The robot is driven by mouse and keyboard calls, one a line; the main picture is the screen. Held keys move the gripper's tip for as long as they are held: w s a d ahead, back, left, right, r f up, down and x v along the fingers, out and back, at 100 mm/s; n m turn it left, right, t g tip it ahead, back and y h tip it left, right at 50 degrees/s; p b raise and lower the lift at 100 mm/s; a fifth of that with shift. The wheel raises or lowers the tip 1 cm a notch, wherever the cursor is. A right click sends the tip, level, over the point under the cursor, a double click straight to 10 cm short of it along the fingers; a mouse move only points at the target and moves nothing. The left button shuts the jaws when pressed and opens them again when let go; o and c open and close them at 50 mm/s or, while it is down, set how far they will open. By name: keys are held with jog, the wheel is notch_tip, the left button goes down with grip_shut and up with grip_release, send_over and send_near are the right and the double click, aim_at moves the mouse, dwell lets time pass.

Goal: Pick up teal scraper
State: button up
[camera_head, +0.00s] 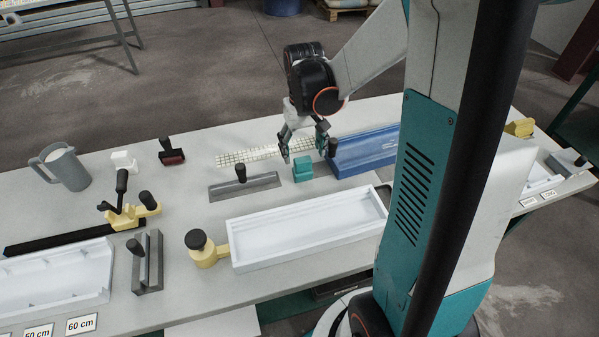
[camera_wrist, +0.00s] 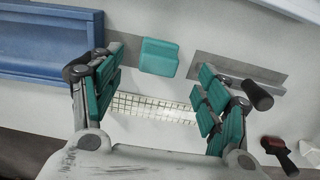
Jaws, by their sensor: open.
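The teal scraper (camera_head: 303,170) lies on the table beside the blue tray, its teal block clearly visible. In the wrist view the scraper (camera_wrist: 159,57) shows its teal block, with a grey flat piece beside it toward the blue tray. My gripper (camera_head: 306,153) is open and empty above the table, close to the scraper in the head view. In the wrist view the scraper lies beyond the gap between the spread fingers (camera_wrist: 156,92), apart from both fingers.
A blue tray (camera_head: 362,155) stands right of the scraper. A grey trowel with black handle (camera_head: 240,175) lies left of it. A white gridded strip (camera_head: 240,157) lies behind. A white mould (camera_head: 305,230) stands in front. A red-and-black roller (camera_head: 172,154) is farther left.

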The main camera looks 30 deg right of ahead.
aim_at(303, 160)
notch_tip(303, 160, down, 4)
jog(key=shift+f+b, duration=0.2)
jog(key=shift+b, duration=0.4)
jog(key=f+b, duration=0.1)
jog(key=f, duration=0.1)
jog(key=f+b, duration=0.1)
jog(key=f, duration=0.2)
jog(key=shift+w+d, duration=0.1)
jog(key=shift+w, duration=0.1)
jog(key=shift+r, duration=0.15)
jog(key=c, duration=1.3)
jog(key=shift+r, duration=0.1)
notch_tip(303, 160, up, 20)
jog(key=p, duration=0.6)
jog(key=o, duration=0.4)
jog(key=shift+c, duration=0.7)
jog(key=shift+d+f, duration=0.1)
jog(key=shift+f, duration=0.1)
